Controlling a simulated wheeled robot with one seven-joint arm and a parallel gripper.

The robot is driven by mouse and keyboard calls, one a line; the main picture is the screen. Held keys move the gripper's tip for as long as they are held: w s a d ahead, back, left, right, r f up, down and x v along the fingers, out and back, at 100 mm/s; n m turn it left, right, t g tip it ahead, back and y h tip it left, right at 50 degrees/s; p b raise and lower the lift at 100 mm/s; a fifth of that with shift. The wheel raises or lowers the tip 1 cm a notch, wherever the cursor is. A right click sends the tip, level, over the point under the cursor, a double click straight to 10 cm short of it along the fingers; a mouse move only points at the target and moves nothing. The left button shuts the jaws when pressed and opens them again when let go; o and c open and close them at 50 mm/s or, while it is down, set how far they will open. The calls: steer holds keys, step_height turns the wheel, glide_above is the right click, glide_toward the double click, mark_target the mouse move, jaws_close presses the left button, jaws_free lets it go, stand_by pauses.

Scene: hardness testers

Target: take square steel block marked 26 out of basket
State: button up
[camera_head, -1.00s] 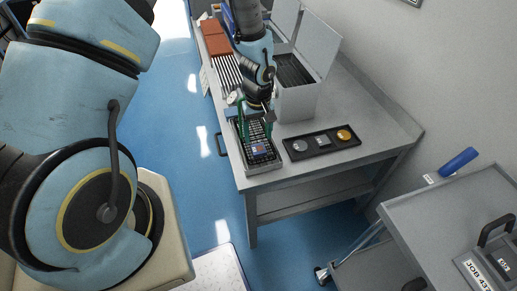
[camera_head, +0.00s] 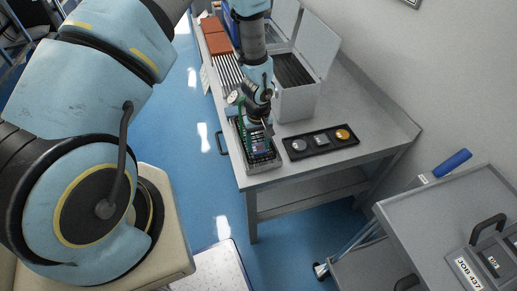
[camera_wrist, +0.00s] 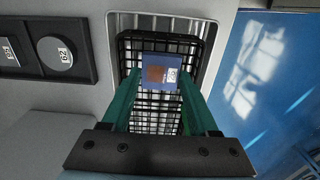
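In the head view the block (camera_head: 261,147) is small and partly hidden by my gripper. My gripper (camera_wrist: 160,80) has two green fingers, one at each side of the block, with what looks like a narrow gap at each side. The fingers are apart and point down into the basket (camera_head: 262,165). Whether either fingertip touches the block I cannot tell.
A black tray (camera_head: 319,151) with a round disc, a square piece and a gold disc lies beside the basket. A grey open-lidded box (camera_head: 297,104) stands close behind. The table's left edge is near the basket. A grey cart (camera_head: 440,205) stands at right.

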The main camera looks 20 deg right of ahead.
jaws_close()
stand_by(0.5)
